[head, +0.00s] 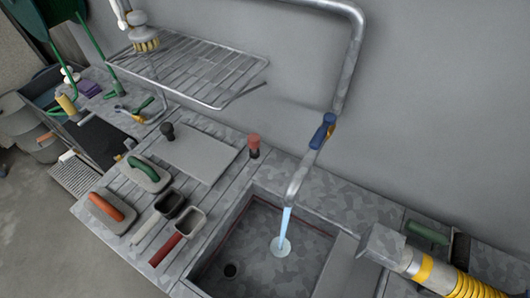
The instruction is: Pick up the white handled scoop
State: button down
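The white handled scoop lies on the slatted drainboard left of the sink in the head view. Its small dark open cup (168,204) points up and right, and its white handle (146,229) points down and left. A similar scoop with a red handle (166,249) lies close beside it on the right, nearer the sink. My gripper is not visible in this view.
Trowels with red (106,207) and green (145,169) handles lie left of the scoops. A flat grey board (199,154) lies behind. The tap (294,184) runs water into the sink (260,215). A wire rack (195,65) overhangs the back. A yellow-banded hose (424,269) lies at right.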

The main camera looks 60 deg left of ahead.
aim_at(168, 204)
jog(key=u, duration=2)
